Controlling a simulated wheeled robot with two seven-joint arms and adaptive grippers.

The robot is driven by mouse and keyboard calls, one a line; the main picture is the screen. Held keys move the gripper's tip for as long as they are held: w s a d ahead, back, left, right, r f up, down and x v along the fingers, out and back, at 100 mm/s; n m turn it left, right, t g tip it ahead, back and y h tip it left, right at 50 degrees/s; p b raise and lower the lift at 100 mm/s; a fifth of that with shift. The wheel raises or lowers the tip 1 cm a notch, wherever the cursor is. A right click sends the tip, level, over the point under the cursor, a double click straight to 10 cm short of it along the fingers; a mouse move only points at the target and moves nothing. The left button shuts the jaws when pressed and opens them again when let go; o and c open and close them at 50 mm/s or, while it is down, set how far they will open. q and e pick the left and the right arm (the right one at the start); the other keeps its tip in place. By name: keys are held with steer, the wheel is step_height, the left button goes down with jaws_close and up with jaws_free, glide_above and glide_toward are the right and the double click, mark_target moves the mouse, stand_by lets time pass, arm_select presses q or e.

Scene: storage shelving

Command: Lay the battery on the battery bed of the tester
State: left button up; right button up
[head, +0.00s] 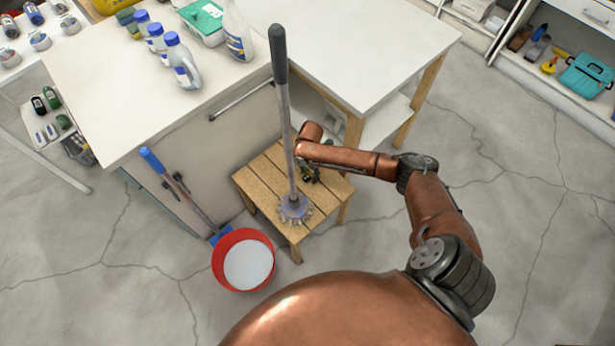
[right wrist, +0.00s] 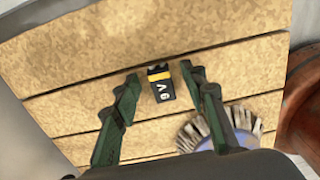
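The battery (right wrist: 160,86) is a small black and yellow block marked 9V. In the right wrist view it lies on the wooden slats of a stool (right wrist: 70,70). My right gripper (right wrist: 159,76) is open, with one green finger on each side of the battery and gaps between. The battery cannot be made out there. I cannot identify the tester or its battery bed. My left gripper is not in view.
A mop (head: 287,120) stands upright on the stool; its fringe (right wrist: 243,122) is close to the right finger. A red bucket (head: 219,262) and a blue-handled tool (head: 180,190) are beside the stool. A white counter (head: 110,90) holds bottles (head: 182,62). Floor at right is clear.

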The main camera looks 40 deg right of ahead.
jaws_close()
stand_by(0.3)
steer(key=shift+r, duration=0.1)
